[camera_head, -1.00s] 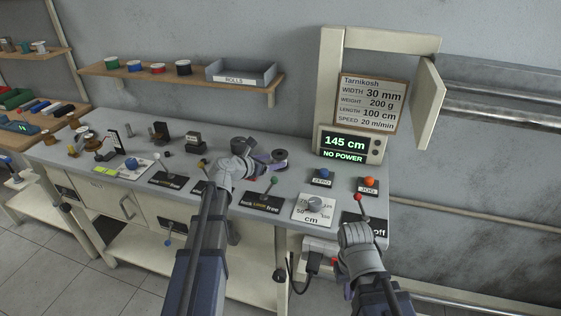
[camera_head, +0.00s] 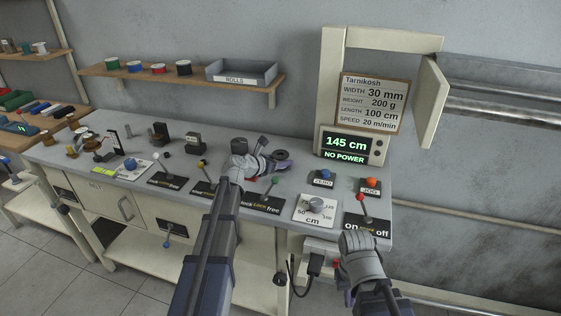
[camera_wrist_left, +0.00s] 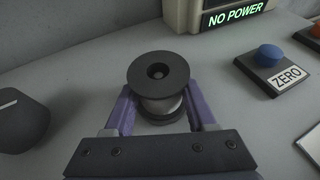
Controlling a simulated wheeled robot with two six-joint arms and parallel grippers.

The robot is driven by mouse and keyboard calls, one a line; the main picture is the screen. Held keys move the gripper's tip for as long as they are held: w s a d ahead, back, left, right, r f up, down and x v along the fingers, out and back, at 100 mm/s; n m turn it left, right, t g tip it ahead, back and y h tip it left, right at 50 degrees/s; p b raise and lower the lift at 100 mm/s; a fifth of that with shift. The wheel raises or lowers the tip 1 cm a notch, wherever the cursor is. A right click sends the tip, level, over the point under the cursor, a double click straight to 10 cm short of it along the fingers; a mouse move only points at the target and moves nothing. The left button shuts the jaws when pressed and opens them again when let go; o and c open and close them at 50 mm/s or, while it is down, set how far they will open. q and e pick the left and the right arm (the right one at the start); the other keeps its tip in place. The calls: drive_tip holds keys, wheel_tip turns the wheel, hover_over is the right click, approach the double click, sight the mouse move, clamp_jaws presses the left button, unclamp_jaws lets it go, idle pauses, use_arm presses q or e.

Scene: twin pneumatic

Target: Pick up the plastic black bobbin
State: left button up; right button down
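A bobbin with black round flanges and a pale core (camera_wrist_left: 158,80) stands upright on the bench in the left wrist view. In the head view it shows as a small dark shape (camera_head: 282,154), partly hidden by my left gripper (camera_head: 270,162). The left gripper's purple fingers (camera_wrist_left: 158,112) lie on either side of the bobbin, apart from each other; whether they touch the core is hard to tell.
The bench top (camera_head: 225,148) carries several levers, a dial (camera_head: 316,205), and ZERO (camera_head: 322,177) and JOG (camera_head: 370,185) buttons. The display (camera_head: 345,145) reads NO POWER. A dark knob-like part (camera_wrist_left: 22,122) stands left of the left gripper. A wall shelf (camera_head: 130,76) holds spools.

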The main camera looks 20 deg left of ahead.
use_arm(q)
clamp_jaws()
drive_tip(key=shift+r, duration=0.1)
idle(0.4)
wheel_tip(320, 180, up, 10)
drive_tip(key=p, duration=1)
